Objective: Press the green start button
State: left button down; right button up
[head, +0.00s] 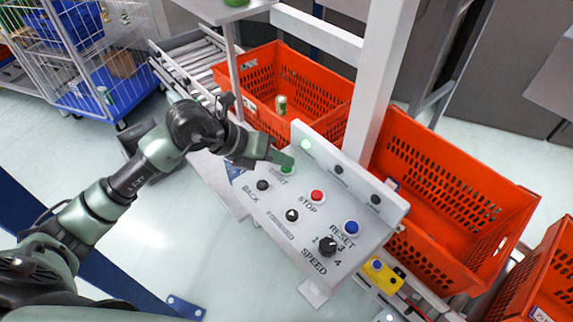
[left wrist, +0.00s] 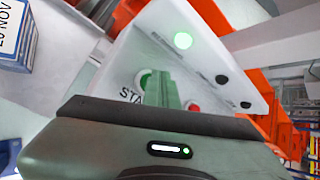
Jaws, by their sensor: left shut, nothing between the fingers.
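The green start button (head: 287,170) is at the upper left of the white control panel (head: 268,207), above its partly covered label. My left gripper (head: 284,159) is shut and empty, with its fingertips right at the button. In the left wrist view the green button (left wrist: 146,80) shows just left of the closed fingers (left wrist: 166,88), which hide part of it. I cannot tell for sure whether they touch it. A green lamp (head: 306,144) on the panel's raised back is lit; it also shows in the left wrist view (left wrist: 183,41). My right gripper is not in view.
The red stop button (head: 317,196), blue reset button (head: 351,228), black buttons and speed knob (head: 327,246) share the panel. An orange tote (head: 330,92) holding a can (head: 281,104) stands behind, and another tote (head: 440,200) stands to the right. A white post (head: 378,80) rises behind the panel.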

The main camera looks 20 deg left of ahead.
aim_at(282, 169)
pick_arm(q)
jog(key=shift+r+p, duration=0.45)
jog(key=shift+r, duration=0.35)
jog(key=shift+r, duration=0.1)
notch_tip(282, 169, up, 5)
jog(key=p, duration=0.3)
dwell(0.6)
